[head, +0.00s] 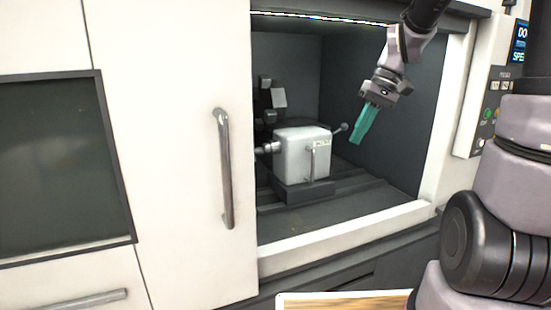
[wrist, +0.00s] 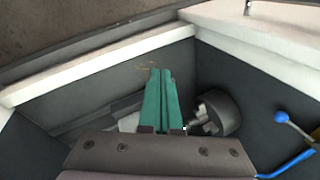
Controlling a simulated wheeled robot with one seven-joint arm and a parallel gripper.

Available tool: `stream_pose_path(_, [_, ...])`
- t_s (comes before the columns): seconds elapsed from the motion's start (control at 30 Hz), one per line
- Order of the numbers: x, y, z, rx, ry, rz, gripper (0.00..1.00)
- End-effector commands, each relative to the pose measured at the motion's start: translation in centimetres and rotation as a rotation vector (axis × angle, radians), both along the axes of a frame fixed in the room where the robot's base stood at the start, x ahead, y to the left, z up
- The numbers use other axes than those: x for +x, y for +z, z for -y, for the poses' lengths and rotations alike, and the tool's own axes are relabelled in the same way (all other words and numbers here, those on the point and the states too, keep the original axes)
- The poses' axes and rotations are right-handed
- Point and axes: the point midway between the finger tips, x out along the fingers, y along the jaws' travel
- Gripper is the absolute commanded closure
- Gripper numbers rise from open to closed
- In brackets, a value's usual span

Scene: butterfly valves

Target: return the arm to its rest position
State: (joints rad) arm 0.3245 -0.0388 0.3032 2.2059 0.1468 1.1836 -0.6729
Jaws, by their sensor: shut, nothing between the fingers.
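My gripper (head: 356,141) has green fingers and hangs inside the open machine bay, pointing down. My arm reaches in through the upper right of the bay opening.
The machine's white door (head: 175,150) with its metal handle (head: 224,168) stands left of the opening. A control panel (head: 492,100) is at the right. The wrist view shows a dark round part (wrist: 220,113) and a blue ball knob (wrist: 281,117).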

Motion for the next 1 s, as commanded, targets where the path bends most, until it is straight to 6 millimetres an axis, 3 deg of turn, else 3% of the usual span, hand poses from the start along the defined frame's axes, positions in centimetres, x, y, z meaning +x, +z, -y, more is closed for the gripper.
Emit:
stream_pose_path(0.3, [-7.0,6.3,2.1,-0.129,-0.279,0.257,1.0])
stream_pose_path(0.5, [-10.6,8.6,3.4,-0.094,-0.429,0.393,1.0])
stream_pose_path(0.7, [-12.2,9.3,4.1,-0.058,-0.497,0.449,1.0])
stream_pose_path(1.0, [-12.3,9.4,4.2,-0.053,-0.505,0.452,1.0])
